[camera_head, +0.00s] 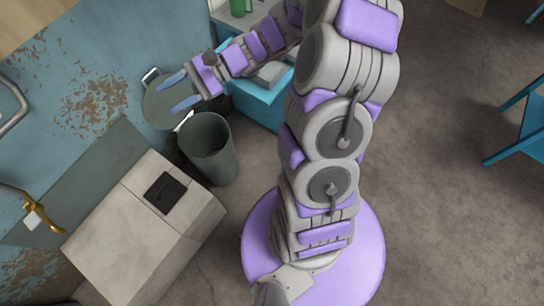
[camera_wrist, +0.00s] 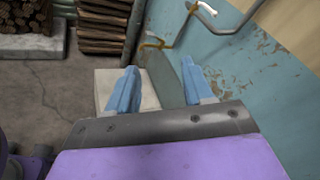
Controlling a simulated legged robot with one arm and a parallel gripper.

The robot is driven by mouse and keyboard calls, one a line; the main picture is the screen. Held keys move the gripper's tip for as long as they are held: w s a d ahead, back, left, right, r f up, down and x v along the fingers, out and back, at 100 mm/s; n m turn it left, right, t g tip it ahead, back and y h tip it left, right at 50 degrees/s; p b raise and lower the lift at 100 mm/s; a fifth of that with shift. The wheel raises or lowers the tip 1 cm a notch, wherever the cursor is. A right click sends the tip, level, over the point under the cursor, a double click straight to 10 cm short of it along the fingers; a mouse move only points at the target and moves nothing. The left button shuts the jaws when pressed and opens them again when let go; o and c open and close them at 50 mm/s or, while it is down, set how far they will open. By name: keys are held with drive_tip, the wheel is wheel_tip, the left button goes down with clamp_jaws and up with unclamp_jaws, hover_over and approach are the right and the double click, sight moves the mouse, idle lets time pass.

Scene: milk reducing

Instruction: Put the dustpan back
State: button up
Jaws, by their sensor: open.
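I cannot pick out a dustpan with certainty in either view. My gripper (camera_head: 178,91) is open at the upper left in the head view, with nothing seen between its two blue fingers. In the wrist view my gripper (camera_wrist: 160,90) shows both fingers spread apart, with the floor and wall area beyond.
An open grey bin (camera_head: 208,148) stands below the gripper. A beige box (camera_head: 140,235) with a dark recess is beside the peeling blue wall (camera_head: 75,75). A blue cabinet (camera_head: 262,108) stands behind my arm. Open floor (camera_head: 455,220) lies right.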

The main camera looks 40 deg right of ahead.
drive_tip(key=s+a+r+n+g+h, duration=0.1)
drive_tip(key=s+a+n+g+h, duration=0.2)
drive_tip(key=s, duration=0.6)
drive_tip(key=s+r+n+g+h, duration=0.1)
drive_tip(key=s+n+g+h, duration=0.1)
drive_tip(key=s+n+h, duration=0.55)
drive_tip(key=s+d+n+t+h, duration=0.1)
drive_tip(key=s+d+h, duration=0.4)
drive_tip(key=s+d, duration=0.6)
drive_tip(key=shift+s+r+n+t, duration=0.25)
drive_tip(key=shift+r+n+t, duration=0.1)
drive_tip(key=shift+n, duration=0.3)
drive_tip(key=shift+d+h, duration=0.1)
drive_tip(key=shift+h, duration=0.15)
drive_tip(key=shift+c, duration=0.5)
